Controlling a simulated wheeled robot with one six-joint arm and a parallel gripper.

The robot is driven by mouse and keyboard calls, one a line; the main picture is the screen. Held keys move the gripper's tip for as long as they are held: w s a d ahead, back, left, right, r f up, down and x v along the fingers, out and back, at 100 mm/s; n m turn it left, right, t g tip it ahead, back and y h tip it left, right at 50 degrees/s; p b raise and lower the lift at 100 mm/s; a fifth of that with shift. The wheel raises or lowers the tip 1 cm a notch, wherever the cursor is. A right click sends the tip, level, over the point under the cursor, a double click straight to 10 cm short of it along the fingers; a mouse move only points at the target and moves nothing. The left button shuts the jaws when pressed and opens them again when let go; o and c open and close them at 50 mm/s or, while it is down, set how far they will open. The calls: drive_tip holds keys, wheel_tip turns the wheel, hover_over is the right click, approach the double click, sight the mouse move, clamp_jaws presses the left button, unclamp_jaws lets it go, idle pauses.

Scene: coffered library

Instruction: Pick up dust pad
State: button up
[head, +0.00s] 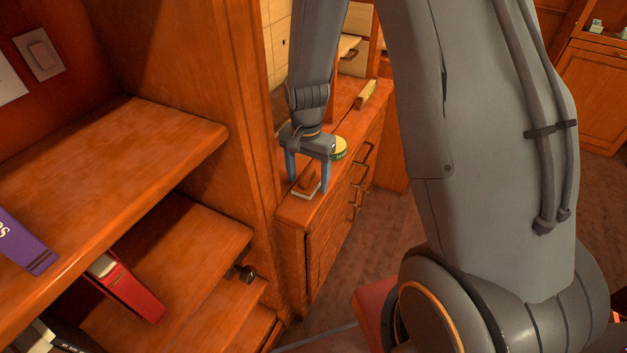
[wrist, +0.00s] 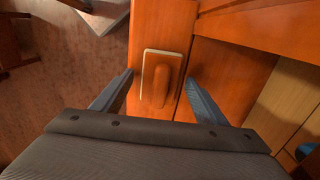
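The dust pad (wrist: 161,77) is a pale flat pad with a rounded wooden handle. It lies on the narrow wooden cabinet top (wrist: 159,28) in the wrist view. In the head view the dust pad (head: 306,186) sits near the close end of the cabinet top, partly behind a finger. My gripper (head: 308,185) points down over it, with its blue fingers apart. In the wrist view the fingers of my gripper (wrist: 160,87) stand open on either side of the pad, with gaps visible. Nothing is held.
A round yellow-and-green item (head: 340,148) stands on the cabinet top just behind my gripper. A pale block (head: 367,94) lies farther back. Wooden shelves (head: 110,150) with a purple book (head: 25,242) and a red book (head: 128,287) stand at the left.

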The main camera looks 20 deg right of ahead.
sight(308, 173)
drive_tip(key=c, duration=1)
drive_tip(key=shift+o, duration=0.2)
drive_tip(key=shift+r, duration=0.1)
wheel_tip(308, 173, up, 10)
drive_tip(key=shift+f+b, duration=0.1)
drive_tip(key=shift+b, duration=0.6)
